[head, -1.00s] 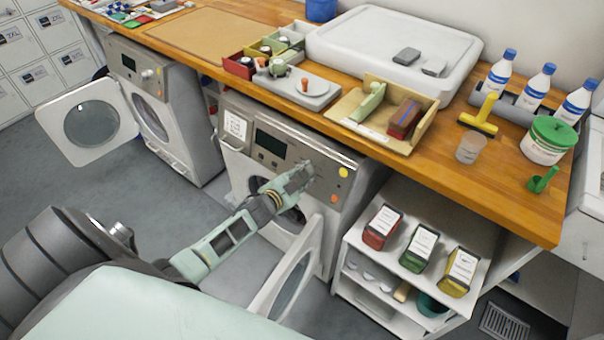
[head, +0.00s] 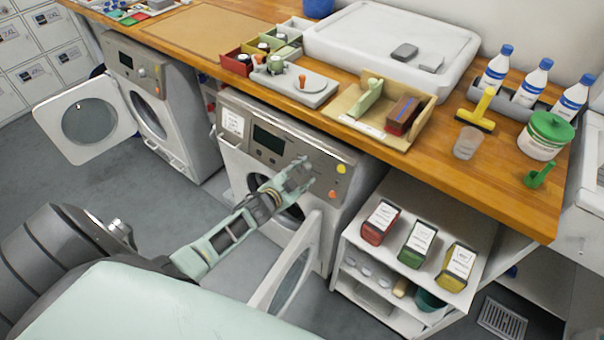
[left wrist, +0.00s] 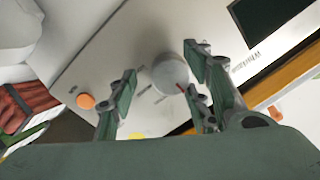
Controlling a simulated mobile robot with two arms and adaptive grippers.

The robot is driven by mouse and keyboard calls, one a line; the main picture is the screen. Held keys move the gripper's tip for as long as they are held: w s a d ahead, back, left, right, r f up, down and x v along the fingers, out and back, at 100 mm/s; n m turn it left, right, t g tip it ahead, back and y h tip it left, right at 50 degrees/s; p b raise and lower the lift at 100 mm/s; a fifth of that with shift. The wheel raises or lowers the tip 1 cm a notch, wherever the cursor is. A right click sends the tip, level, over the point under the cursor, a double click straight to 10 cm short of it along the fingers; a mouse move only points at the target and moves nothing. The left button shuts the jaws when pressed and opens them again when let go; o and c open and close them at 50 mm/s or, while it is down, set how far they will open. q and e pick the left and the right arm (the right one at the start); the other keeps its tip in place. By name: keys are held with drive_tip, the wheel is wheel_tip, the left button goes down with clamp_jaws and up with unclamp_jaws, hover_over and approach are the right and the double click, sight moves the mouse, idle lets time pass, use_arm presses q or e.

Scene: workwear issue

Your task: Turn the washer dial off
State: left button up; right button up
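The washer (head: 230,178) in the middle has a grey control panel, a dark display (head: 268,140), and its round door (head: 290,270) hangs open. Its round grey dial (left wrist: 169,72) shows in the left wrist view with a small red mark on its lower right edge. My left gripper (head: 306,176) is at the panel and hides the dial in the head view. In the left wrist view my left gripper (left wrist: 160,95) is open, with its fingers on either side of the dial. The left finger stands apart from it; whether the right one touches is unclear. My right gripper is not in view.
An orange button (left wrist: 86,101) sits left of the dial in the wrist view. The wooden counter (head: 465,185) overhangs the washer and holds trays and bottles. A white shelf (head: 345,235) with several boxes stands to the right.

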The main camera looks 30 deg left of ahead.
use_arm(q)
drive_tip(key=shift+a, duration=0.15)
drive_tip(key=shift+s+r, duration=0.2)
drive_tip(key=shift+s, duration=0.35)
drive_tip(key=v, duration=1.1)
drive_tip(key=shift+f, duration=0.1)
